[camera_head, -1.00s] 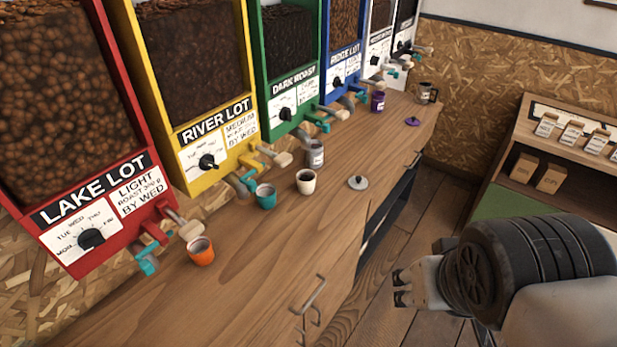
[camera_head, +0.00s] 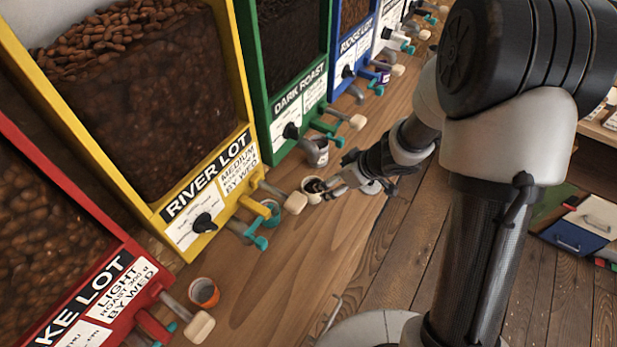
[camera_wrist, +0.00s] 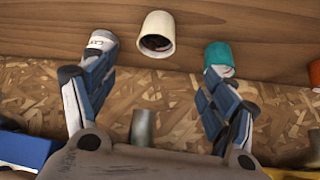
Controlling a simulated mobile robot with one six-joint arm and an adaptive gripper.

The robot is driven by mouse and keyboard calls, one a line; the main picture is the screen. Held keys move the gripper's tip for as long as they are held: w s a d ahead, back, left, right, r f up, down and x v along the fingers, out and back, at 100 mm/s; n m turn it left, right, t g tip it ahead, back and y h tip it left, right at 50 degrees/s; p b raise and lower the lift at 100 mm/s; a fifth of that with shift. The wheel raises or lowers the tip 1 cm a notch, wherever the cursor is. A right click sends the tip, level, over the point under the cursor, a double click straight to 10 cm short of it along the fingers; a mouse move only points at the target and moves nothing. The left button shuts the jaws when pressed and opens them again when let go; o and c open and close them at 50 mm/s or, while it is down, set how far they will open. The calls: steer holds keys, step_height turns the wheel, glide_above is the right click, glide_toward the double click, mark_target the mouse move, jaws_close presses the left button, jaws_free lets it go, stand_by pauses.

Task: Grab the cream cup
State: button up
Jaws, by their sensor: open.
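The cream cup (camera_wrist: 160,22) stands on the wooden counter (camera_head: 285,290) with dark contents inside. In the head view, the cream cup (camera_head: 311,197) is just left of my gripper (camera_head: 335,187), which partly overlaps it. In the wrist view, my gripper (camera_wrist: 150,72) is open, its two fingers spread wide. The cup shows beyond the fingertips, roughly centred between them, and no finger is seen closed on it.
A teal cup (camera_wrist: 217,56) and a grey metal canister (camera_wrist: 102,38) stand close on either side of the cream cup. An orange cup (camera_head: 203,293) is nearer on the counter. Dispenser spouts and handles (camera_head: 280,195) overhang the counter's back.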

steer(key=b, duration=0.6)
glide_toward(313, 190)
steer(key=shift+s+a+r, duration=0.1)
steer(key=shift+s+a, duration=0.15)
steer(key=shift+a, duration=0.25)
steer(key=shift+s+a, duration=0.3)
steer(key=shift+a, duration=0.2)
steer(key=shift+w+a+f, duration=0.25)
steer(key=shift+w+f, duration=0.05)
steer(key=shift+f, duration=0.1)
steer(key=b+x, duration=0.2)
steer(key=x, duration=0.1)
steer(key=b+x, duration=0.1)
steer(key=x, duration=0.1)
steer(key=shift+w+d+f, duration=0.1)
steer(key=shift+d+f, duration=0.1)
steer(key=shift+f, duration=0.05)
steer(key=shift+r, duration=0.15)
steer(key=shift+c, duration=0.4)
steer(key=c, duration=1.3)
